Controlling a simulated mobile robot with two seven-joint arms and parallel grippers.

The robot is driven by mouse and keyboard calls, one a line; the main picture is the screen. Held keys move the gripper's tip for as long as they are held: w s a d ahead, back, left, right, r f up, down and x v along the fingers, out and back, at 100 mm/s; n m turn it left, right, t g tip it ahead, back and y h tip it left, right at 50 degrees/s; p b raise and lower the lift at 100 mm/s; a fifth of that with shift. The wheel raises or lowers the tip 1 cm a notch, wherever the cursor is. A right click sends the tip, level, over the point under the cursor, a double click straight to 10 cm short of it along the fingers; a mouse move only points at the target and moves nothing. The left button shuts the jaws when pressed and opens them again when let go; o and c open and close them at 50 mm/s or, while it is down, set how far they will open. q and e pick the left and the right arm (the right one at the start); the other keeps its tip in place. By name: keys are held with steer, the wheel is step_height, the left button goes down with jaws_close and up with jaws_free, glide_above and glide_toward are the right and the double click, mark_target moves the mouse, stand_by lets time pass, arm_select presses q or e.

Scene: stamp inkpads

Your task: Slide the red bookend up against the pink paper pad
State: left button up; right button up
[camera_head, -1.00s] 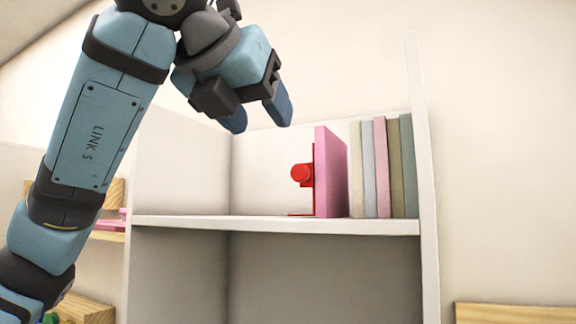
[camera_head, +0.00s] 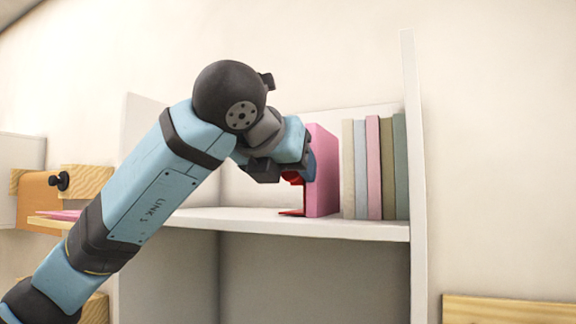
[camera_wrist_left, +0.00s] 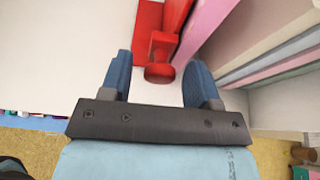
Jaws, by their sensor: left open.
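The red bookend (camera_head: 291,212) stands on the white shelf, left of the pink paper pad (camera_head: 323,172). In the head view my arm hides most of it. In the left wrist view its round knob (camera_wrist_left: 159,73) sits between my fingertips, with its flat base and upright (camera_wrist_left: 149,17) beyond. The upright lies along the pink pad (camera_wrist_left: 208,25); any gap is too small to tell. My left gripper (camera_head: 299,172) is open; in the left wrist view its two blue fingers (camera_wrist_left: 160,84) stand apart on either side of the knob. My right gripper is out of view.
Several upright books (camera_head: 374,168) stand right of the pink pad, beside the shelf's tall right side panel (camera_head: 410,150). The white shelf board (camera_head: 250,223) is clear left of the bookend. A wooden rack with an orange item (camera_head: 40,200) stands at the left.

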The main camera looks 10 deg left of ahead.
arm_select(q)
steer(key=shift+c, duration=0.5)
jaws_close()
steer(key=d+b, duration=0.1)
steer(key=d, duration=0.1)
steer(key=s+d+b, duration=0.1)
steer(key=d, duration=0.1)
steer(key=shift+d, duration=0.3)
steer(key=shift+a, duration=0.15)
steer(key=shift+o, duration=0.5)
jaws_free()
steer(key=shift+a, duration=0.1)
